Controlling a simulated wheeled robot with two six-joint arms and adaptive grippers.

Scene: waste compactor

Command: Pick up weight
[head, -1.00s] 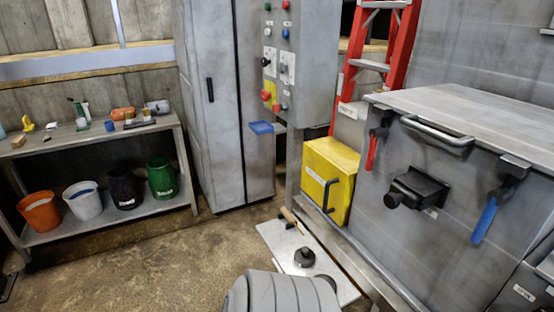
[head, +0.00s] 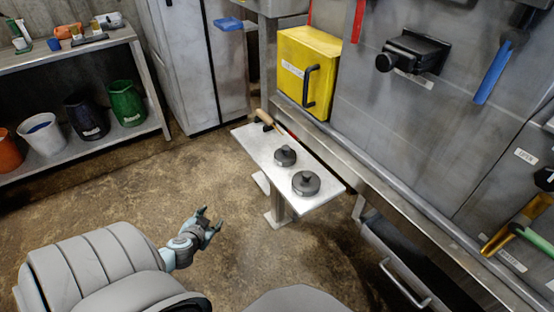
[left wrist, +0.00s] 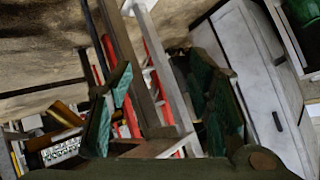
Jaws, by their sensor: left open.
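Two dark round weights with knobs stand on a small pale bench (head: 262,150). The rear weight (head: 285,156) is near the bench's middle and the front weight (head: 306,183) is closer to its near end. My left gripper (head: 207,218) is open and empty over the floor, to the left of the bench and apart from it. In the left wrist view, the open fingers of my left gripper (left wrist: 165,90) have nothing between them that I can tell is held; no weight is recognisable there. My right gripper is not in view.
A wooden-handled tool (head: 270,120) lies at the bench's far end. A yellow box (head: 306,70) and the grey compactor (head: 400,120) stand behind and right of the bench. A shelf with several buckets (head: 127,103) is at left. The floor between is clear.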

